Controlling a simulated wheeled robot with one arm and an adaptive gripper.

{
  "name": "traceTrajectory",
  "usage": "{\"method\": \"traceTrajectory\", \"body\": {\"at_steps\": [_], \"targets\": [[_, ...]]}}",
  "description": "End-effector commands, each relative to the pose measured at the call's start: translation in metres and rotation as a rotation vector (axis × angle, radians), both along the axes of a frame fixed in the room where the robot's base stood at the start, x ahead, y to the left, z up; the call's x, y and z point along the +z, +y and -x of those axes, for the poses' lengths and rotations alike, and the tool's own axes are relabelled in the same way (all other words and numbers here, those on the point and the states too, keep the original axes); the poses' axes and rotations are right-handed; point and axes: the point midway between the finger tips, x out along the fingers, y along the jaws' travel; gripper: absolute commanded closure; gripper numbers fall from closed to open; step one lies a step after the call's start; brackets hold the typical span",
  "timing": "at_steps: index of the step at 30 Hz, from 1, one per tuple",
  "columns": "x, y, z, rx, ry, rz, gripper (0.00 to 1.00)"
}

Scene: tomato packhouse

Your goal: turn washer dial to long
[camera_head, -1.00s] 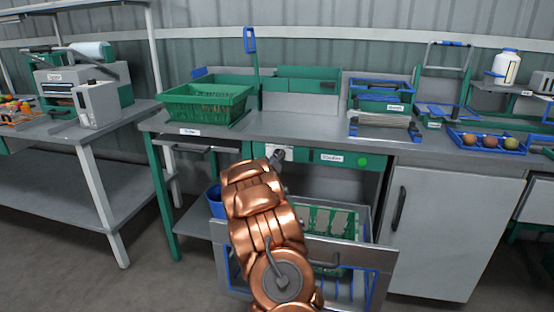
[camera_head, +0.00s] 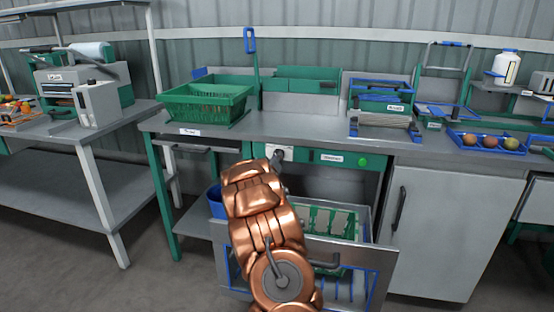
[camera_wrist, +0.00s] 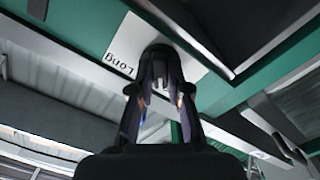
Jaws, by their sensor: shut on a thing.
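The washer has a green front panel (camera_head: 310,156) under the counter, with a name label (camera_head: 332,158) and a round green light (camera_head: 363,162). A white dial plate (camera_head: 287,151) sits at the panel's left. In the wrist view the plate (camera_wrist: 196,40) carries the word "Long", seen upside down and tilted, left of my gripper. My gripper (camera_wrist: 160,58) is at the plate, its two dark fingers closed around the dial (camera_wrist: 157,82). The fingers hide most of the dial, so its pointing direction cannot be told. In the head view my gripper (camera_head: 277,159) is mostly behind my copper arm.
Below the panel, a drawer (camera_head: 345,255) stands pulled out with a green tray inside, close to my arm. A grey cabinet door (camera_head: 435,230) is at right. On the counter are a green basket (camera_head: 205,103) and a blue tray (camera_head: 487,143) with round fruits.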

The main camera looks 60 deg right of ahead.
Motion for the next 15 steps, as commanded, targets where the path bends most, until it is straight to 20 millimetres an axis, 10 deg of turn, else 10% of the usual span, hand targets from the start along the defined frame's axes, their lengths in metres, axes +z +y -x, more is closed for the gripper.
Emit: {"method": "traceTrajectory", "body": {"at_steps": [15], "targets": [[-0.0026,0.0015,-0.0018,0.003,-0.294,-0.114,1.0]]}}
